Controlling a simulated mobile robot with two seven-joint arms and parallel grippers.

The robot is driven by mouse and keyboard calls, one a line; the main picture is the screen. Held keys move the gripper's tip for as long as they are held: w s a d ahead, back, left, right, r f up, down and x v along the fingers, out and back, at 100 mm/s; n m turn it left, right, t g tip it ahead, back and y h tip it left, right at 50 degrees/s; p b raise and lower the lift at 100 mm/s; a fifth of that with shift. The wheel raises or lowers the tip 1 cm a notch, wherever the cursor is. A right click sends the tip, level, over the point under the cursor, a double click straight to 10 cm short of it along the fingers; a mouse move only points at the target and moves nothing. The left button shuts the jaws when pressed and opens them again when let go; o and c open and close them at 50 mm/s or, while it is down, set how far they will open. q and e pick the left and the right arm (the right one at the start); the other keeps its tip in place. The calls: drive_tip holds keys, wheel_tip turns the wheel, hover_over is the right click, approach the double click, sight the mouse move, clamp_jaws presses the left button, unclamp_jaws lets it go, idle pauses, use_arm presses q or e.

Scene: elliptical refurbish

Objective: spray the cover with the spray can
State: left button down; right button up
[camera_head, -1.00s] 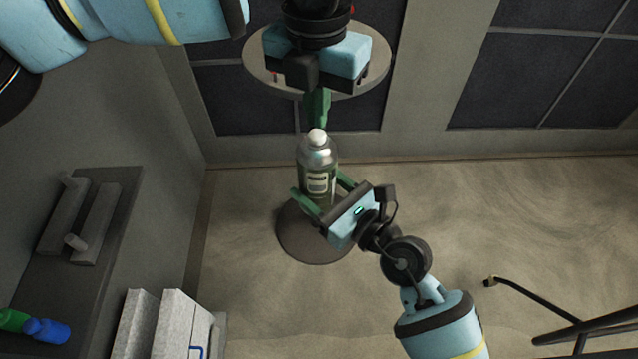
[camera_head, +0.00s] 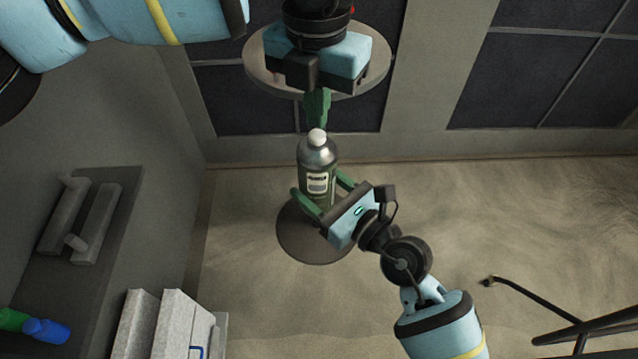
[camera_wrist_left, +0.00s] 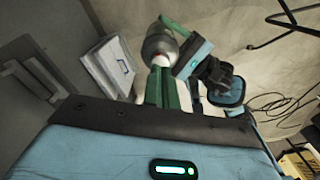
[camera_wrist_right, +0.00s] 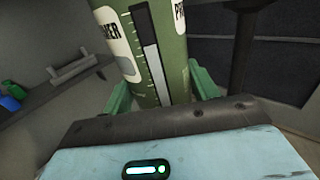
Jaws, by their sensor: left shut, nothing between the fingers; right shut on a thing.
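A green spray can (camera_head: 318,170) with a pale cap (camera_head: 317,137) stands upright in mid-picture in the head view. My right gripper (camera_head: 318,184) is shut around its body. The can's printed green side (camera_wrist_right: 165,60) fills the middle of the right wrist view. My left gripper (camera_head: 317,122) is shut and empty, its green fingers just beyond the cap. In the left wrist view the fingers end close by the cap (camera_wrist_left: 160,60); I cannot tell whether they touch it. A round grey disc (camera_head: 380,62) shows behind the left gripper; I cannot tell whether it is the cover.
A dark round plate (camera_head: 305,245) lies below the can. A bench with grey blocks (camera_head: 97,222) and a blue bottle (camera_head: 48,331) is at left. White boxes (camera_head: 172,325) stand at lower left. A black tubular frame (camera_head: 580,330) is at lower right. The floor between looks clear.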

use_arm(q)
drive_tip(key=shift+f, duration=1.2)
idle(0.4)
drive_tip(key=shift+r, duration=2.55)
drive_tip(key=shift+r, duration=0.1)
wheel_tip(320, 180, up, 12)
wheel_tip(320, 180, down, 12)
drive_tip(key=shift+f, duration=0.15)
idle(0.4)
